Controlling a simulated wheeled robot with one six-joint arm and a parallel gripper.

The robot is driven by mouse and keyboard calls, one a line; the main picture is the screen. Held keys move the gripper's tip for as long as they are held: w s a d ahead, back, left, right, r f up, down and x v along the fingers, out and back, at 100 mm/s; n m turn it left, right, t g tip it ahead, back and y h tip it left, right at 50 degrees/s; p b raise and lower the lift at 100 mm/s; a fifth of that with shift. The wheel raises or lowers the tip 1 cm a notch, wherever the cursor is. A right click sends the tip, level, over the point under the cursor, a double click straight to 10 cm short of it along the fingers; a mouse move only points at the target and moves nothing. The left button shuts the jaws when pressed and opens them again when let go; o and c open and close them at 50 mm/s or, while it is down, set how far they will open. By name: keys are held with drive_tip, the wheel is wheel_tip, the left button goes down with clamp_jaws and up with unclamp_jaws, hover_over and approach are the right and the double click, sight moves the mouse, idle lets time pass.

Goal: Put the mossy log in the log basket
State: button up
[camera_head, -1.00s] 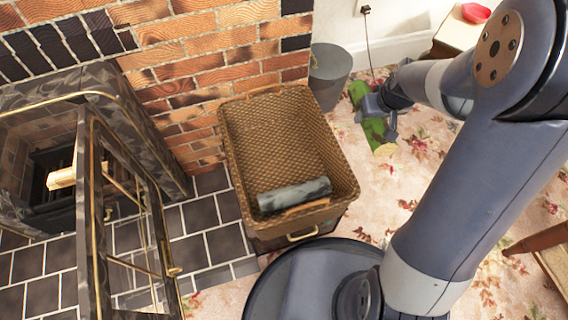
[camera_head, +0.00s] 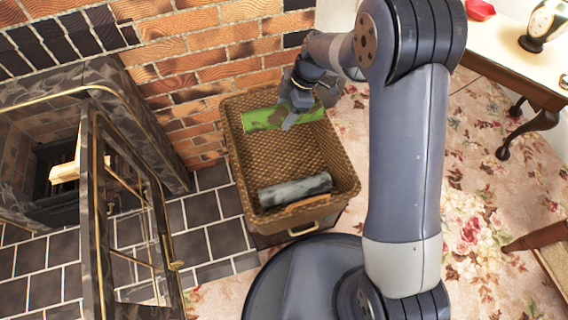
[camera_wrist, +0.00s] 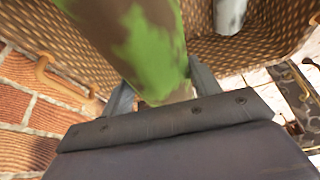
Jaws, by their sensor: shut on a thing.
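The mossy log (camera_head: 262,118), green with brown patches, is at the far end of the log basket in the head view. My gripper (camera_head: 291,112) is shut on it from above. In the wrist view the mossy log (camera_wrist: 140,45) lies between the fingers, with wicker behind it. The log basket (camera_head: 345,172) is brown woven wicker with end handles. A grey log (camera_head: 295,189) lies in its near end, and it also shows in the wrist view (camera_wrist: 229,14). I cannot tell whether the mossy log touches the basket floor.
A stove with an open glass door (camera_head: 125,200) stands left of the basket, a pale log (camera_head: 66,171) inside it. A brick wall (camera_head: 200,60) is behind the basket. A white table (camera_head: 510,50) stands at the back right. Floral carpet (camera_head: 475,200) lies open at right.

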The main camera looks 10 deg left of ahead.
drive_tip(key=n+b, duration=0.1)
hover_over(282, 154)
drive_tip(key=f, duration=0.4)
drive_tip(key=shift+w+f, duration=0.2)
wheel_tip(282, 154, down, 10)
drive_tip(key=b, duration=0.3)
drive_tip(key=shift+r, duration=0.15)
drive_tip(key=shift+f+b, duration=0.3)
drive_tip(key=shift+b, duration=0.2)
drive_tip(key=shift+f+b, duration=0.3)
drive_tip(key=shift+b, duration=0.1)
drive_tip(key=o, duration=1.5)
drive_tip(key=shift+s, duration=0.1)
